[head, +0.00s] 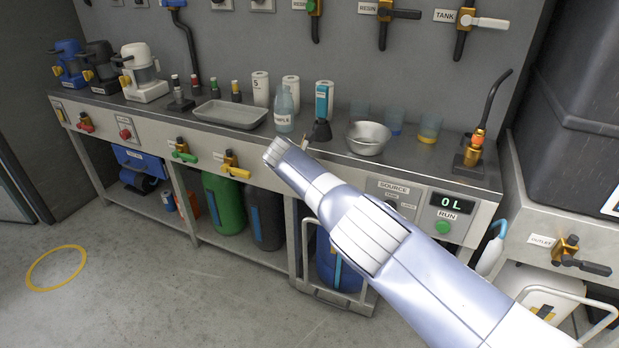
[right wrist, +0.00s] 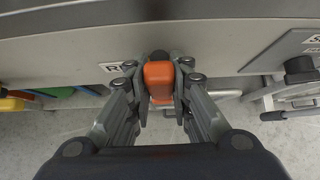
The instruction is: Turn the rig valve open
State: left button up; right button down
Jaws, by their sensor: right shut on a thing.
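An orange valve handle (right wrist: 158,88) shows in the right wrist view, in front of the bench's front panel. A white label beginning with "R" (right wrist: 113,67) is on the panel just left of it; the rest of the label is hidden by a finger. My right gripper (right wrist: 159,74) is shut on the orange handle, one finger on each side. The handle points straight out toward the wrist camera. In the head view my right arm covers this valve and the gripper. My left gripper is in neither view.
A yellow valve (head: 232,164) and a green valve (head: 183,152) sit farther left on the bench front. A panel labelled SOURCE (head: 394,188) and a display reading 0 L (head: 449,201) are to the right.

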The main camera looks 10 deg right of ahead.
jog(key=c, duration=1.4)
grip_release()
jog(key=shift+c, duration=0.2)
jog(key=shift+a+r, duration=0.1)
jog(key=shift+r, duration=0.05)
jog(key=shift+s+a+r, duration=0.2)
jog(key=shift+r, duration=0.1)
jog(key=v, duration=1.1)
jog(key=shift+d+f, duration=0.1)
jog(key=shift+d, duration=0.05)
